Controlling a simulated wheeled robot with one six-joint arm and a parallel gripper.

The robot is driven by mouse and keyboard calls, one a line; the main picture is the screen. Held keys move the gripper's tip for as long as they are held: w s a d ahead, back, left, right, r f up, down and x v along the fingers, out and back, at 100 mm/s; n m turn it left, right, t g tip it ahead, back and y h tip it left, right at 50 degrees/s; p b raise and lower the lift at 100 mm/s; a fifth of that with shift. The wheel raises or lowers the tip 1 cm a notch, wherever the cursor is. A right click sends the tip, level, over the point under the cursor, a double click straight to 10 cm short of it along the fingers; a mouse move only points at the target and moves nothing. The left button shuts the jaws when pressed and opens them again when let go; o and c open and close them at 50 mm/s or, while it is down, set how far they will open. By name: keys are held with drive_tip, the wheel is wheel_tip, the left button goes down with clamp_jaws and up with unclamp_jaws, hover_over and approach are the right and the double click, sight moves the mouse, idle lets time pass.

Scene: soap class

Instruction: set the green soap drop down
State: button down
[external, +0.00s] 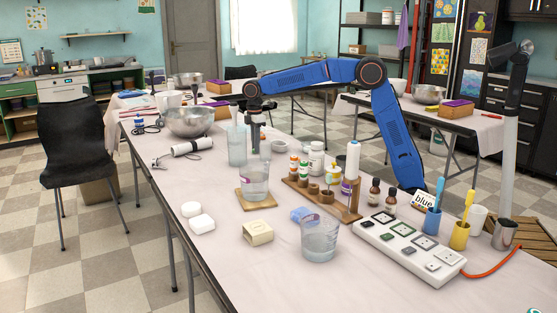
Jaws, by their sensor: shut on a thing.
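My gripper (255,148) hangs from the blue arm, pointing down over the back middle of the near table. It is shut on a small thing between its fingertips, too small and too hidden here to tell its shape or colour. I cannot make out a green soap drop anywhere else on the table. A clear glass beaker (255,182) stands on a wooden coaster (257,202) in front of and below my gripper. A tall clear vessel (237,147) stands close to the gripper's left.
A wooden rack (345,213) with small bottles stands right of the beaker. White soaps (202,223), a cream soap bar (258,233), a blue soap (303,214) and a glass of water (319,241) are in front. A power strip (409,248) lies right. The table's front left is clear.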

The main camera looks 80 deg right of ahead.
drive_tip(key=shift+f, duration=0.1)
drive_tip(key=c, duration=1.7)
unclamp_jaws()
drive_tip(key=shift+c, duration=0.2)
wheel_tip(320, 180, up, 12)
drive_tip(key=s+a+r+m+t, duration=0.1)
drive_tip(key=s+m+t, duration=0.25)
drive_tip(key=s, duration=2.35)
drive_tip(key=s+f+m, duration=0.2)
drive_tip(key=s+f, duration=0.5)
drive_tip(key=s, duration=0.4)
drive_tip(key=s+f+m+t, duration=0.1)
drive_tip(key=s+f+m, duration=0.1)
drive_tip(key=s+f, duration=0.5)
drive_tip(key=s, duration=0.4)
drive_tip(key=shift+a+f, duration=0.3)
drive_tip(key=shift+f, duration=0.05)
drive_tip(key=shift+s+m+t, duration=0.1)
drive_tip(key=shift+m+t, duration=0.15)
